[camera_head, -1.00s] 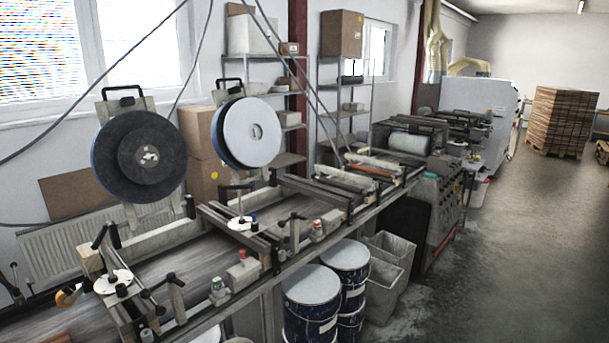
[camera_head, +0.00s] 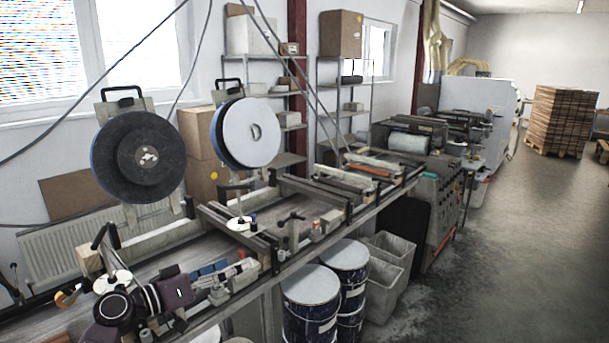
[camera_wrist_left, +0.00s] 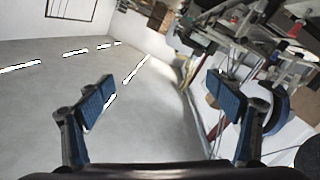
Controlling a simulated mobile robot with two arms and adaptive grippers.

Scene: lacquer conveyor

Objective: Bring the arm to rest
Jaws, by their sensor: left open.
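My left arm (camera_head: 150,300) comes in low at the left of the head view, over the near end of the conveyor (camera_head: 170,262). My left gripper (camera_head: 222,275) points right, near the conveyor's front rail. In the left wrist view the gripper (camera_wrist_left: 160,97) has its two blue-padded fingers wide apart, with nothing between them. Whether the arm touches the conveyor frame cannot be told. My right gripper shows in neither view.
Two large reels (camera_head: 138,157) (camera_head: 246,132) stand above the conveyor. Blue drums (camera_head: 311,306) and grey bins (camera_head: 385,268) stand below its front edge. Open floor (camera_head: 520,260) lies to the right. Stacked pallets (camera_head: 560,118) stand far back.

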